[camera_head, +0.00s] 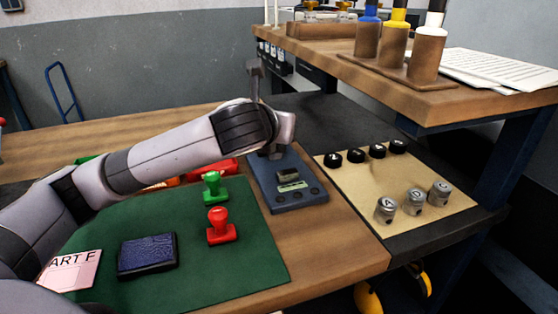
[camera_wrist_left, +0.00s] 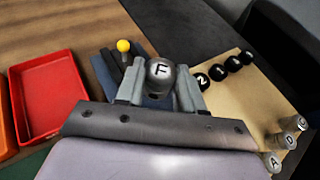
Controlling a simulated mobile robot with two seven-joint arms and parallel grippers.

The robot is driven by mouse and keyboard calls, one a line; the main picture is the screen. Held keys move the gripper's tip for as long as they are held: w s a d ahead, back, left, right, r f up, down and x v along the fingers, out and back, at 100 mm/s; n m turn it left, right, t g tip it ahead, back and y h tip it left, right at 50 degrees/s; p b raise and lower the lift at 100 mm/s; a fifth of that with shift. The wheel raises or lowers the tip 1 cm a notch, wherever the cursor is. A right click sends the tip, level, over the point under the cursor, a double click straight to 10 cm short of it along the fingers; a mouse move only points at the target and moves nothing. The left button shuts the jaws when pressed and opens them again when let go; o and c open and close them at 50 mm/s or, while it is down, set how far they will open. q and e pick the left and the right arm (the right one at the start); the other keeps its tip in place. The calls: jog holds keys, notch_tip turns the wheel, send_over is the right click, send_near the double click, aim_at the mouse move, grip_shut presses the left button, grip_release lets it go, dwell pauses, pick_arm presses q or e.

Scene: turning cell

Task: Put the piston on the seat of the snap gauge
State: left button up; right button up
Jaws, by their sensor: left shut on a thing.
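My left gripper (camera_head: 274,152) is shut on a grey metal piston (camera_wrist_left: 160,73) marked F, clasped between its two fingers in the left wrist view. In the head view the piston is hidden by my wrist. The snap gauge (camera_head: 291,196) has a blue base with a small display and dark buttons at its front, and a dark upright post at its back. My left gripper is over the back part of the gauge. The gauge (camera_wrist_left: 104,70) shows partly behind the gripper in the left wrist view, with a yellow knob. Its seat is hidden. My right gripper is not in view.
A tan mat (camera_head: 378,198) at the right holds three other pistons (camera_head: 414,201) and several black numbered discs (camera_head: 377,151). Red and green stamps (camera_head: 221,227), an ink pad (camera_head: 147,254) and a card stand on the green mat (camera_head: 205,278). A raised shelf (camera_head: 400,95) overhangs at the right.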

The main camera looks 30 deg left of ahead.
pick_arm(q)
notch_tip(320, 180, down, 3)
jog(key=shift+r, duration=0.1)
jog(key=shift+f+b, duration=0.55)
jog(key=shift+f, duration=1.8)
jog(key=o, duration=1.1)
jog(key=shift+f, duration=0.1)
jog(key=shift+r, duration=0.2)
jog(key=p+v, duration=0.1)
jog(key=v, duration=1.1)
